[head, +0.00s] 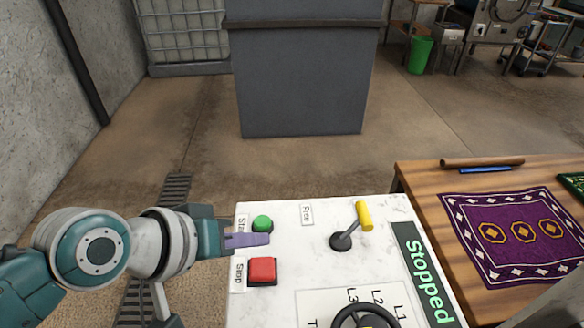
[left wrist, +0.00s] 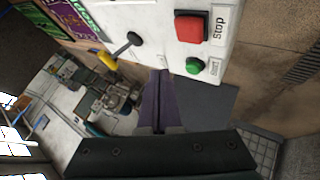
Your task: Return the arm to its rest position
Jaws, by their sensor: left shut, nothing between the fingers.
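My left arm comes in from the left in the head view. Its left gripper (head: 262,239) is shut and empty, with its purple fingers over the left edge of the white control panel (head: 300,262), close to the green Start button (head: 262,223) and above the red Stop button (head: 262,271). In the left wrist view the shut fingers (left wrist: 160,75) point toward the panel, with the green button (left wrist: 194,66) and red button (left wrist: 190,27) to their right. I cannot tell whether the fingertips touch anything. My right gripper is not in view.
A lever with a yellow handle (head: 364,216) and a black wheel (head: 366,318) are on the panel, beside a green "Stopped" display (head: 425,275). A wooden table (head: 430,178) with a purple rug (head: 510,235) stands right. A large grey box (head: 303,80) stands behind. Floor between is clear.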

